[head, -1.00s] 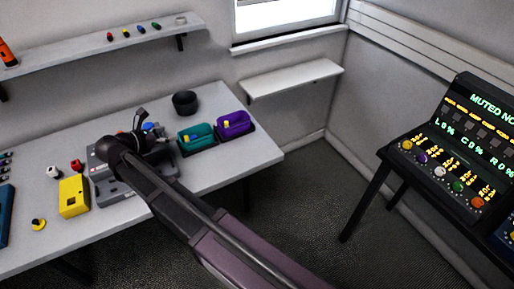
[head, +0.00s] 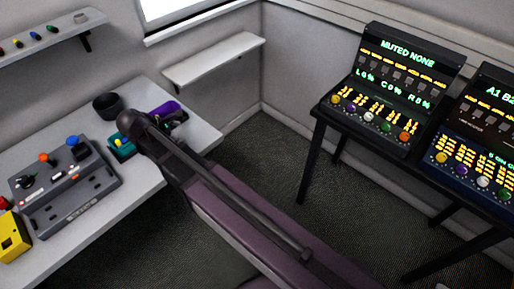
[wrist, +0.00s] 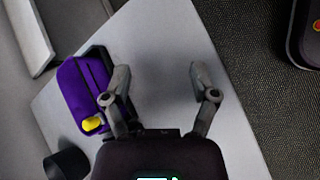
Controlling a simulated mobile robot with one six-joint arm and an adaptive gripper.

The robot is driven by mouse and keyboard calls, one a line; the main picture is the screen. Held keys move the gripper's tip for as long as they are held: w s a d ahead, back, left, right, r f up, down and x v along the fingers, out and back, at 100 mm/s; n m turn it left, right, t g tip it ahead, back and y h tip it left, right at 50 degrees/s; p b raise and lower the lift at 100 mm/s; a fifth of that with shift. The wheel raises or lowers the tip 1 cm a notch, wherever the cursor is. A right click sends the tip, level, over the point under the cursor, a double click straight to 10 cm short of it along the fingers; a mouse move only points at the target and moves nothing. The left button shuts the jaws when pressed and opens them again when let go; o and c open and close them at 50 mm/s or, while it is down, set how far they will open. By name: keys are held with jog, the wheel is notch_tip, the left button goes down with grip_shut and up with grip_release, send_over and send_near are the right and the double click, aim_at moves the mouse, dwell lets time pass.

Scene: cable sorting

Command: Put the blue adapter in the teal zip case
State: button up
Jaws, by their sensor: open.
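The teal zip case (head: 121,153) stands near the right end of the table in the head view, partly hidden by my arm. Small yellow and blue patches show at it, too small to identify. I cannot surely pick out the blue adapter. A round blue piece (head: 72,140) shows on the grey console. My gripper (wrist: 163,85) is open in the wrist view, with bare table between its fingers. The purple case (wrist: 82,92), with a yellow piece (wrist: 92,124) in it, lies just left of the left finger. My arm hides the fingers in the head view.
A black cup (head: 108,105) stands behind the teal case. The grey console (head: 66,188) and a yellow box (head: 13,238) are farther left. The table (wrist: 160,40) is clear on its right end. Lit panels (head: 392,90) stand on the right, across the floor.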

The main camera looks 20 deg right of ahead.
jog(key=s+d+f+m+g+y, duration=0.2)
jog(key=s+d+m, duration=0.3)
jog(key=d+m, duration=0.4)
jog(key=s+d+f+m+g+y, duration=0.2)
jog(key=s+d+m+y, duration=0.2)
jog(key=d+m, duration=0.4)
jog(key=s+d, duration=0.1)
jog(key=d, duration=0.6)
jog(key=shift+d+f+m+y, duration=0.3)
jog(key=shift+d+m+y, duration=0.05)
jog(key=shift+m+y, duration=0.05)
jog(key=shift+s, duration=0.1)
jog(key=shift+c, duration=1.3)
jog(key=shift+a, duration=0.1)
